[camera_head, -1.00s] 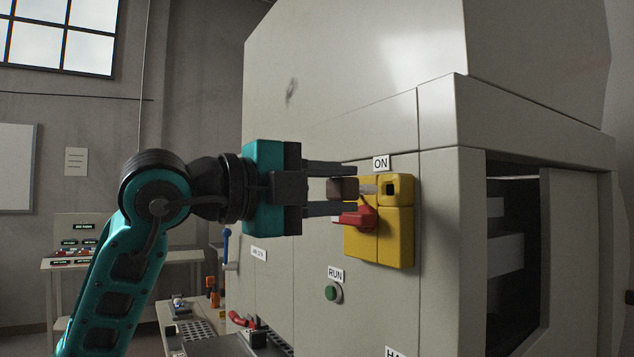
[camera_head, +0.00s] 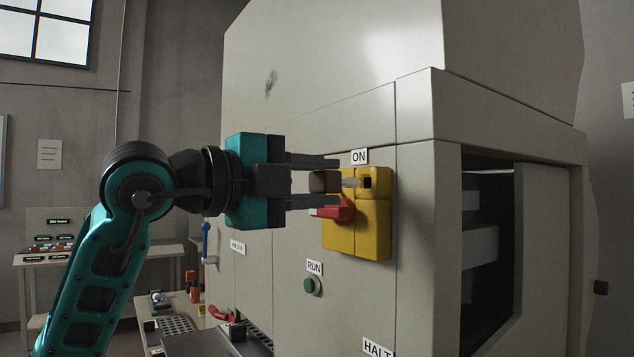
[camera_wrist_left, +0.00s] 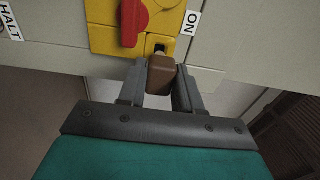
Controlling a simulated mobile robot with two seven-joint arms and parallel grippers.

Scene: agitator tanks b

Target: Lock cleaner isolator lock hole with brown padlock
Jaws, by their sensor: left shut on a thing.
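The brown padlock (camera_head: 324,181) is between the fingers of my left gripper (camera_head: 322,182), which is shut on it. It also shows in the left wrist view (camera_wrist_left: 161,74). Its pale shackle (camera_head: 350,183) points right, toward the square dark lock hole (camera_head: 367,183) at the upper right of the yellow isolator (camera_head: 372,228). In the wrist view the shackle end lies close to the hole (camera_wrist_left: 160,48); I cannot tell whether it is inside. The red isolator handle (camera_head: 334,209) sits just below the padlock, by the lower finger. My right gripper is not in view.
The isolator is on a large grey cabinet (camera_head: 300,140), under an ON label (camera_head: 359,157). A green RUN button (camera_head: 311,286) and a HALT label (camera_head: 377,347) are below. A blue-handled lever (camera_head: 206,240) and a bench with small items (camera_head: 170,312) stand left.

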